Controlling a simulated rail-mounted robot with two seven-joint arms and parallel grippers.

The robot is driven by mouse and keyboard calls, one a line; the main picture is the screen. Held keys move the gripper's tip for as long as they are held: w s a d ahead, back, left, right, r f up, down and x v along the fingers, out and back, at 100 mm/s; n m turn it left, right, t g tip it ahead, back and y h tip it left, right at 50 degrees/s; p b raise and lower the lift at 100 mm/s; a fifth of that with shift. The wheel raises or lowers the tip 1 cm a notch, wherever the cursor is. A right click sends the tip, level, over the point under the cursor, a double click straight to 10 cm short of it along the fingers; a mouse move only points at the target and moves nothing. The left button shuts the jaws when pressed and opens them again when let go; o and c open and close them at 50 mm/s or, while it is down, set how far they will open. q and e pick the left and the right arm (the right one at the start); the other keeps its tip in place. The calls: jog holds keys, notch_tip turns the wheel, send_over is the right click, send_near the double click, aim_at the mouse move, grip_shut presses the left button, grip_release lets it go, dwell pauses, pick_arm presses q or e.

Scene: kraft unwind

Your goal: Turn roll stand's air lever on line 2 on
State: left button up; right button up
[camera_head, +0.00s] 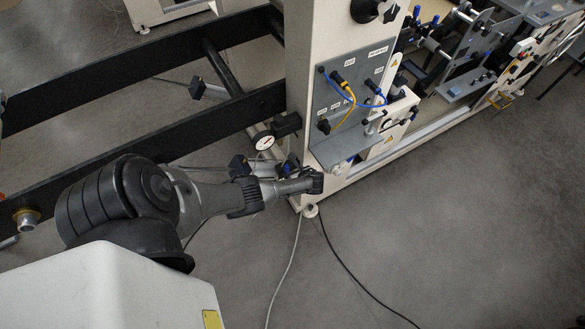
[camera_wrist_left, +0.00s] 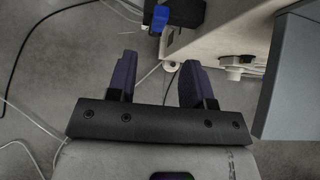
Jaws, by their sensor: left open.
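My left gripper (camera_head: 316,182) reaches in from the left to the foot of the cream roll stand (camera_head: 320,60). In the left wrist view its two dark fingers (camera_wrist_left: 158,64) are apart with nothing between them. A black block with a blue part (camera_wrist_left: 162,18) lies beyond the fingertips at the top, apart from them. It may be the air valve and its lever; I cannot tell the lever's position. In the head view, small black and blue fittings (camera_head: 291,165) sit just behind the gripper, partly hidden by my arm. My right gripper is not in view.
A round pressure gauge (camera_head: 263,140) sits beside the stand. A grey panel (camera_head: 345,95) with blue and yellow cables and a jutting shelf (camera_head: 345,148) is above right of the gripper. Dark rails (camera_head: 130,70) run left. Cables (camera_head: 290,255) trail over the open floor.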

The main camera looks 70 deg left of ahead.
pick_arm(q)
jog(key=shift+p+v, duration=0.35)
jog(key=shift+v, duration=0.75)
